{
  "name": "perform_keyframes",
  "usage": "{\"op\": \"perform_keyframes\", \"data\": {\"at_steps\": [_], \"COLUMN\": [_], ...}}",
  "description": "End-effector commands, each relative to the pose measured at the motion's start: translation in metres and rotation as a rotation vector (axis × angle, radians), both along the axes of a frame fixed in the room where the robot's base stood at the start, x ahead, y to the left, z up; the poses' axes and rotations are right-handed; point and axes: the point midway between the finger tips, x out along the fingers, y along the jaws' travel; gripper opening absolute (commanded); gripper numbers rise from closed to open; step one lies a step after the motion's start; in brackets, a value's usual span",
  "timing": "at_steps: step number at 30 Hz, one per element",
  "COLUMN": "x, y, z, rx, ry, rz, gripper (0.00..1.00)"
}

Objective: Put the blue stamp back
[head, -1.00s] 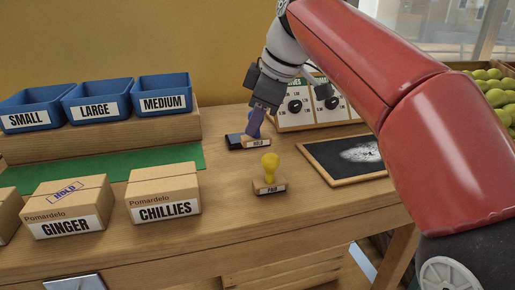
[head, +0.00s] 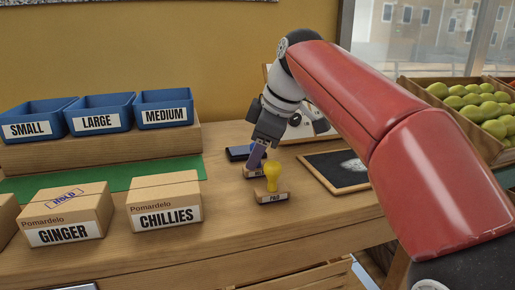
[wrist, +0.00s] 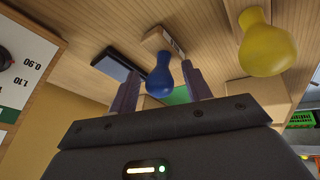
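The blue stamp, its base (head: 252,172) labelled in small print, stands upright on the bench just behind and left of the yellow stamp (head: 272,180), which is labelled PAID. My gripper (head: 257,157) is over the blue stamp from above. In the wrist view the blue handle (wrist: 160,76) is between my two fingers, with a gap on either side, so my gripper looks open around it. The yellow handle (wrist: 267,45) shows to the right there. A dark ink pad (head: 238,152) lies behind the blue stamp; it also shows in the wrist view (wrist: 119,64).
Cartons labelled GINGER (head: 65,213), marked HOLD on top, and CHILLIES (head: 163,202) stand front left. Blue bins SMALL, LARGE (head: 101,114) and MEDIUM stand on a wooden step behind a green mat (head: 130,176). A framed slate (head: 337,170) lies right; a fruit crate (head: 470,125) stands beyond.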

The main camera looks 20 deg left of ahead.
Motion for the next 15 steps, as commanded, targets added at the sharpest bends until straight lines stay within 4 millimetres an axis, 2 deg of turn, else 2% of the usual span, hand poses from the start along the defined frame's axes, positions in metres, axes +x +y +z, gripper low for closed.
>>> {"op": "perform_keyframes", "data": {"at_steps": [9, 15], "x": [0.000, -0.006], "y": [-0.001, -0.015], "z": [0.007, 0.040], "rx": [0.000, 0.003], "ry": [-0.001, -0.004], "rz": [-0.002, -0.002], "gripper": [0.49, 0.49]}}
